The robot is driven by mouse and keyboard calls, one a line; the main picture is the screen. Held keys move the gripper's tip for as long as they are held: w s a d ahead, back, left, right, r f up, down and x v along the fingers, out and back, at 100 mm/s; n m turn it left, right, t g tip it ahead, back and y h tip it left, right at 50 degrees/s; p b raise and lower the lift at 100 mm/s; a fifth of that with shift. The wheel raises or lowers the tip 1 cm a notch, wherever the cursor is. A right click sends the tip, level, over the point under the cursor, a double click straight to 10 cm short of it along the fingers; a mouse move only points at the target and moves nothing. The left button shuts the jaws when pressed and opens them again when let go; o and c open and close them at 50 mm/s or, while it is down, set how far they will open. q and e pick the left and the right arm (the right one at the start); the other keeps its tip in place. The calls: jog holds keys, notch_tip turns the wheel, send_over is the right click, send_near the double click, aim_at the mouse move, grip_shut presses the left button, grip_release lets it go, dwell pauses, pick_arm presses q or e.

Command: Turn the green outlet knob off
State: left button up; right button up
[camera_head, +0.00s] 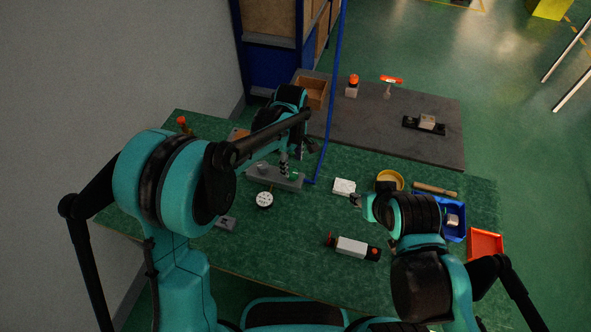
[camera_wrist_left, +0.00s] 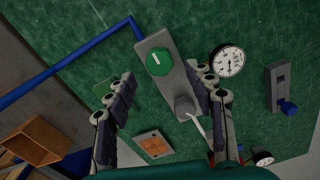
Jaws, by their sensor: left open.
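The green outlet knob (camera_wrist_left: 159,61), a round cap with a white mark, sits on one end of a grey block (camera_wrist_left: 150,42). In the head view the block (camera_head: 262,179) lies on the green bench, and the knob (camera_head: 294,175) is small at its right part. My left gripper (camera_wrist_left: 160,74) is open, its fingers on either side of the knob in the wrist picture; no contact is visible. In the head view this gripper (camera_head: 309,148) is just above and behind the block, partly hidden by my arm. My right gripper (camera_head: 357,200) is small at the bench middle; its opening is unclear.
A blue hose (camera_wrist_left: 65,72) joins the block's knob end. A round gauge (camera_wrist_left: 229,61) stands beside the block. A white-and-black part (camera_head: 352,247), a yellow ring (camera_head: 390,180), a blue bin (camera_head: 455,233) and a red tray (camera_head: 486,243) occupy the right side.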

aim_at(292, 172)
pick_arm(q)
notch_tip(292, 172, down, 4)
jog(key=shift+f+b, duration=0.2)
jog(key=shift+b, duration=0.45)
jog(key=c, duration=1.2)
jog(key=shift+o, duration=0.2)
